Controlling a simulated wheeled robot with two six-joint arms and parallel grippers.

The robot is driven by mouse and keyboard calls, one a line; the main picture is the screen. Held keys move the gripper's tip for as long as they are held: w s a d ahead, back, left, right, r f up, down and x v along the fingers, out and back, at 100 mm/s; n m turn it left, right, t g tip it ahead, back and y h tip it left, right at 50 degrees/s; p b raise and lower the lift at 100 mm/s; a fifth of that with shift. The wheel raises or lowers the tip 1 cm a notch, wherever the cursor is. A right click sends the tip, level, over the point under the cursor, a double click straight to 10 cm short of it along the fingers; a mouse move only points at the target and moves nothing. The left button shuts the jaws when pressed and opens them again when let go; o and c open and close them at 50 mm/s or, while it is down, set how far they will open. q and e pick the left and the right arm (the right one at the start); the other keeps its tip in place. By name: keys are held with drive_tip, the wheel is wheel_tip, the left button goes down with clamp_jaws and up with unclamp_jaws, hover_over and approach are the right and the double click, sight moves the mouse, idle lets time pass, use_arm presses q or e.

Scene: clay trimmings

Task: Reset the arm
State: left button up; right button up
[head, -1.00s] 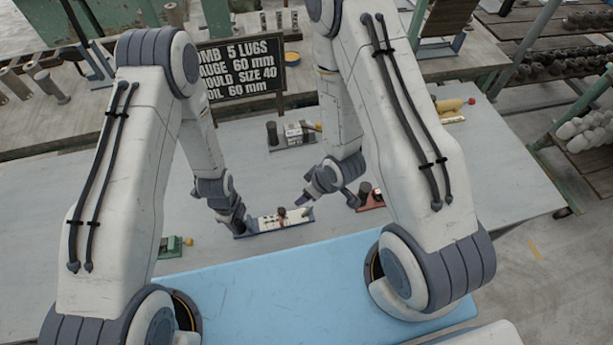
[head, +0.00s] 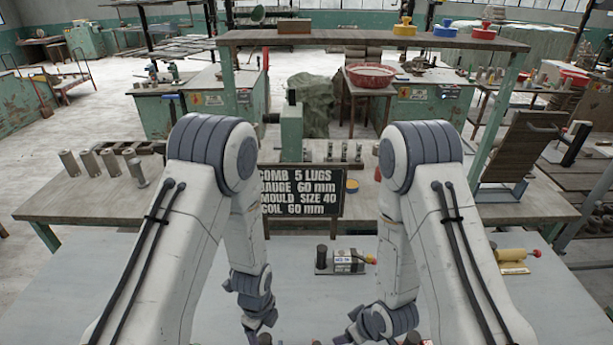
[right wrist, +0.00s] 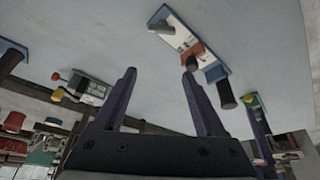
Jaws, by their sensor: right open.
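My left gripper (head: 256,322) hangs low over the grey table (head: 130,275) in the head view; whether its fingers are open or shut does not show. My right gripper (head: 350,328) is beside it to the right, at the bottom edge. In the right wrist view my right gripper (right wrist: 159,73) has its fingers well apart, with nothing between them. A blue-based fixture with a white top (right wrist: 178,33) and a red block (right wrist: 193,53) lies beyond the right fingertip. Dark round knobs stand on it.
A black sign (head: 300,192) with white lettering stands behind the table. A small device with a red-tipped handle (head: 343,262) sits between my arms. A bench with metal cylinders (head: 90,165) is behind at the left.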

use_arm(q)
wheel_tip(320, 180, up, 3)
drive_tip(key=shift+d+r, duration=0.15)
drive_tip(key=shift+r, duration=0.15)
use_arm(e)
drive_tip(key=s+a+r+g+h+b, duration=0.1)
drive_tip(key=s+a+r+b, duration=0.2)
drive_tip(key=r, duration=0.4)
drive_tip(key=s+a+r+g+h+b, duration=0.1)
drive_tip(key=s+a+r+b, duration=0.2)
drive_tip(key=r, duration=0.3)
use_arm(q)
drive_tip(key=s+d+r+n+b, duration=0.1)
drive_tip(key=s+d+r+n, duration=0.1)
drive_tip(key=s+r+n, duration=0.5)
drive_tip(key=s+d+r+n+h+b, duration=0.1)
drive_tip(key=s+d+r+n, duration=0.2)
drive_tip(key=s+r+n, duration=0.5)
drive_tip(key=shift+s+d+r+n, duration=0.15)
drive_tip(key=shift+d+r+n, duration=0.05)
drive_tip(key=shift+r+n, duration=0.25)
use_arm(e)
drive_tip(key=s+r+g, duration=0.1)
drive_tip(key=s+r, duration=0.4)
drive_tip(key=s, duration=0.4)
drive_tip(key=shift+d+r+g, duration=0.15)
drive_tip(key=shift+r+g, duration=0.15)
drive_tip(key=shift+g, duration=0.1)
